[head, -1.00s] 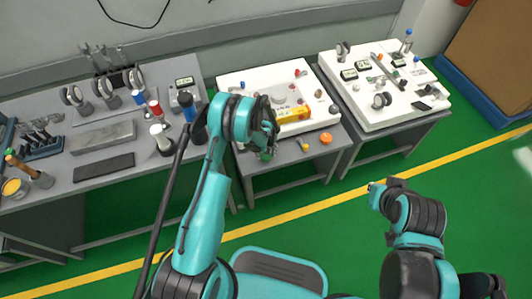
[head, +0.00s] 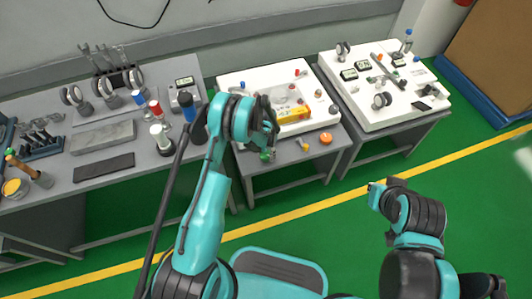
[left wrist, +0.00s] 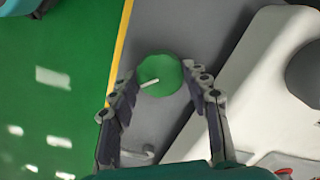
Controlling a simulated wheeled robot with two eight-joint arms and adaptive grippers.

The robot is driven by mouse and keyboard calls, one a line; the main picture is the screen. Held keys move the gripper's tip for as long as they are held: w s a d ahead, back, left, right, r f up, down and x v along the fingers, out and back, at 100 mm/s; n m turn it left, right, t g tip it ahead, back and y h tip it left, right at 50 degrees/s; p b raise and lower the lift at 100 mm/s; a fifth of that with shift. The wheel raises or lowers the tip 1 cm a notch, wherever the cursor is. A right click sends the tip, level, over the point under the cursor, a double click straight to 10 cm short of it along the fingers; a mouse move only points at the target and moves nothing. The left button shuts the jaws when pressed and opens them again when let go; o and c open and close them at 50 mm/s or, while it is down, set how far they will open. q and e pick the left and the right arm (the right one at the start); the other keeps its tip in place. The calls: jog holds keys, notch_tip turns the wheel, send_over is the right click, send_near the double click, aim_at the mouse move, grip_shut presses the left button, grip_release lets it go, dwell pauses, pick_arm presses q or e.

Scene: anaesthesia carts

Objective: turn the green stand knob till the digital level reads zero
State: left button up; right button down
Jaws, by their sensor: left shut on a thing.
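The green knob (left wrist: 160,73) shows in the left wrist view as a round disc with a white bar across its lower left part. My left gripper (left wrist: 160,82) has one finger on each side of it and is shut on it. In the head view the green knob (head: 266,155) is at the front left of the middle table, partly hidden under my left gripper (head: 268,138). Small devices with displays show on the left table (head: 184,83) and the right table (head: 349,74); their readings are too small to read. My right arm is at the lower right; its fingers are not clear.
The middle table bears a white slab (head: 232,80) with a yellow-orange object (head: 295,114) on it. An orange knob (head: 326,138) is on the table's front right. Tools crowd the left table (head: 200,65). The green floor in front is clear.

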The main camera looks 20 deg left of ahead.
aim_at(266, 154)
pick_arm(q)
jog(key=m, duration=1.2)
jog(key=shift+m, duration=0.3)
dwell(0.4)
jog(key=o, duration=1.2)
jog(key=shift+c, duration=0.2)
notch_tip(266, 154, up, 12)
